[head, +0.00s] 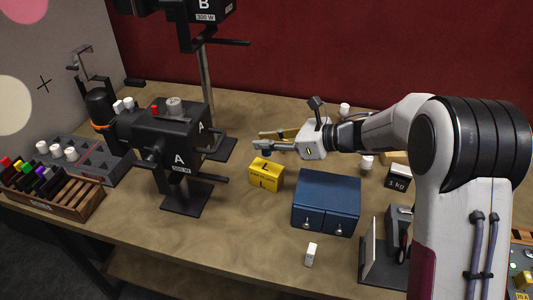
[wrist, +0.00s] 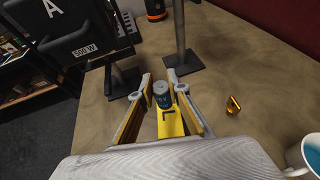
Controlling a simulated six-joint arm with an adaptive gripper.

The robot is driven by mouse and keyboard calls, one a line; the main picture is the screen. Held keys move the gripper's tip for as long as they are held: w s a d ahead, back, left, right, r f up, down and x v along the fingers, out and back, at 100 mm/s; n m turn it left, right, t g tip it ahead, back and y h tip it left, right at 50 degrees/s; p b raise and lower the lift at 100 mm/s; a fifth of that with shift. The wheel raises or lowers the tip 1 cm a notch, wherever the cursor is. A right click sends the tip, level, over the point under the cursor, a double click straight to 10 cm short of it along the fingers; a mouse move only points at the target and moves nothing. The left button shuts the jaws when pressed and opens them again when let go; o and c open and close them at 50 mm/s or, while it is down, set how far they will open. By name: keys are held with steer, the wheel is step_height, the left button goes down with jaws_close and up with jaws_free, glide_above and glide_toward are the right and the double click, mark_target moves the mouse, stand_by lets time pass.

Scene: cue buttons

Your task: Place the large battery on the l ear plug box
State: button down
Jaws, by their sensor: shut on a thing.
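My gripper (wrist: 161,82) is shut on the large battery (wrist: 162,96), a grey-blue cylinder held roughly upright between the fingertips in the wrist view. The yellow ear plug box (wrist: 171,124), marked with a black L, shows just below the battery in that view and is partly covered by it. In the head view the yellow box (head: 266,176) stands on the table, and my gripper (head: 258,142) is above it and toward the back. The battery is hard to make out there. Whether it touches the box I cannot tell.
A blue drawer cabinet (head: 326,203) stands right of the box. A black machine marked A (head: 180,140) stands close on the left. A small orange item (wrist: 233,104) and a mug of blue liquid (wrist: 309,154) are at the right in the wrist view.

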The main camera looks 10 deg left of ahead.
mark_target(267, 153)
steer(key=shift+f, duration=0.35)
steer(key=shift+f, duration=1.9)
steer(key=shift+f, duration=0.1)
steer(key=c, duration=1.9)
jaws_free()
steer(key=v, duration=1.2)
